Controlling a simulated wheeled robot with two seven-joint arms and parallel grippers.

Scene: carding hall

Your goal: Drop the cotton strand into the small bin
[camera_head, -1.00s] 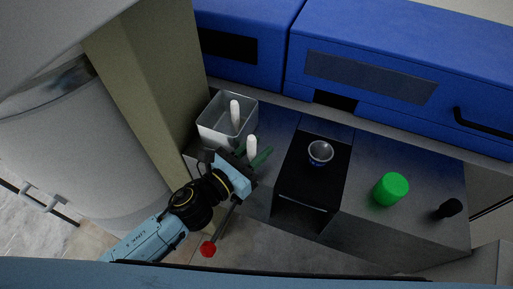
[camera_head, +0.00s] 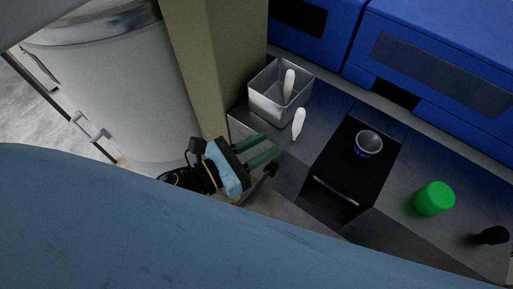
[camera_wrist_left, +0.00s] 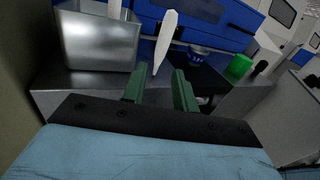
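Two white cotton strands show. One (camera_head: 289,80) stands in the open grey metal bin (camera_head: 262,106) at the back left of the counter. The other (camera_head: 299,122) stands nearly upright just outside the bin's front right; its foot seems to be on the counter. My left gripper (camera_head: 274,143) is open and empty, below and left of this outer strand. In the left wrist view the strand (camera_wrist_left: 166,40) rises beyond the gap between the green fingers, apart from them as far as I can tell. The bin (camera_wrist_left: 97,42) is at upper left there. My right gripper is not in view.
A black box (camera_head: 345,180) with a small metal cup (camera_head: 368,144) on top stands right of the strand. A green cylinder (camera_head: 434,198) and a black knob-like piece (camera_head: 491,236) are farther right. A tan post (camera_head: 212,65) stands left of the bin. Blue machines line the back.

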